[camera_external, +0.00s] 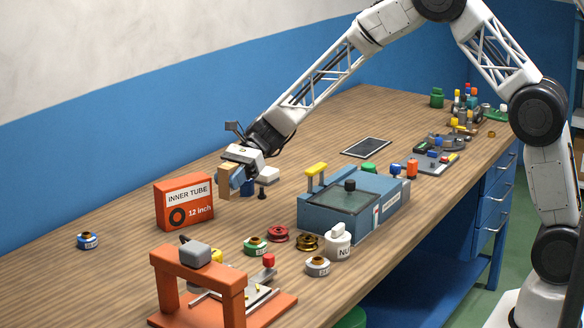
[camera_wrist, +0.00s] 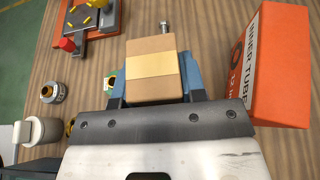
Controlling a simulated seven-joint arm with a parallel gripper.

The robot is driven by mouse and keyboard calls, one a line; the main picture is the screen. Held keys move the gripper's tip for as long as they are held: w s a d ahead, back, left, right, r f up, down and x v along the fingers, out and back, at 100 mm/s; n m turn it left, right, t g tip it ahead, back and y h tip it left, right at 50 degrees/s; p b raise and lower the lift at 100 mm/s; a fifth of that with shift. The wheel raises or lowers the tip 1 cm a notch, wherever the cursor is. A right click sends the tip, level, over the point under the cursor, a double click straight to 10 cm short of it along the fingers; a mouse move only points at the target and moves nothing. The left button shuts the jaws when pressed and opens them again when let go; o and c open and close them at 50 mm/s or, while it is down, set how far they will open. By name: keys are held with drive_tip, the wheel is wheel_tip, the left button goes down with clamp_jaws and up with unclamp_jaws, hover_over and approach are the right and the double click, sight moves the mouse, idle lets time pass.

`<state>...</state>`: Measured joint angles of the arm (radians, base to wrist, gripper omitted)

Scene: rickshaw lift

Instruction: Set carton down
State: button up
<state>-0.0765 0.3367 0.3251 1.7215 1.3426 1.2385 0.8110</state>
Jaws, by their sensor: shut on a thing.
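A small tan cardboard carton with a paler yellow band (camera_wrist: 152,65) is held between the blue fingers of my gripper (camera_wrist: 153,88). In the external view the carton (camera_external: 224,182) shows at the end of my gripper (camera_external: 235,180), over the middle of the bench. My gripper is shut on it. The carton looks upright and close to the bench top; I cannot tell whether its base touches the wood. Its far side and underside are hidden.
An orange inner tube box (camera_external: 184,202) stands just beside the carton. A blue machine with a glass lid (camera_external: 350,208) is to the right. An orange press (camera_external: 200,283), spools (camera_external: 278,234) and a white pot (camera_external: 338,242) are nearer the front edge.

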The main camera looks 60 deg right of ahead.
drive_tip(key=a, duration=3.4)
drive_tip(key=shift+s+a+r, duration=0.15)
drive_tip(key=shift+a, duration=0.1)
drive_tip(key=shift+f, duration=3.15)
drive_tip(key=shift+f, duration=1.85)
drive_tip(key=shift+f, duration=0.15)
